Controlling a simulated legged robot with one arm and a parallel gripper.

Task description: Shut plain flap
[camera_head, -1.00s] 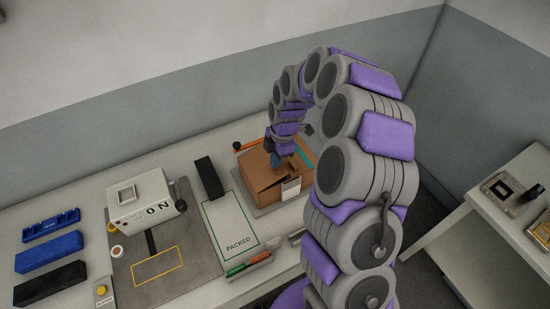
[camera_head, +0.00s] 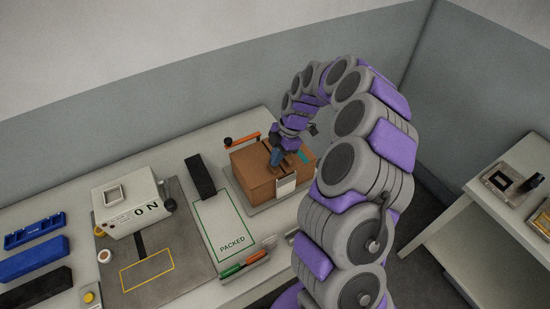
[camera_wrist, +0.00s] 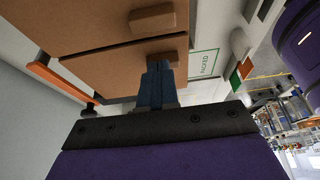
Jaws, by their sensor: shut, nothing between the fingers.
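The cardboard box (camera_head: 262,184) stands on a grey plate at the right end of the bench. Its brown top looks flat in the head view, with a teal strip (camera_head: 304,156) on the right part. In the wrist view two plain brown panels meet at a seam: a far one (camera_wrist: 75,22) and a near one (camera_wrist: 112,72). Each bears a small brown block, one far (camera_wrist: 152,18) and one near (camera_wrist: 172,60). My gripper (camera_wrist: 155,66) is shut and empty, its blue fingertips at the near block; contact is unclear. It also shows over the box in the head view (camera_head: 276,160).
An orange-handled lever (camera_head: 242,139) stands at the box's back left; its orange bar shows in the wrist view (camera_wrist: 62,80).

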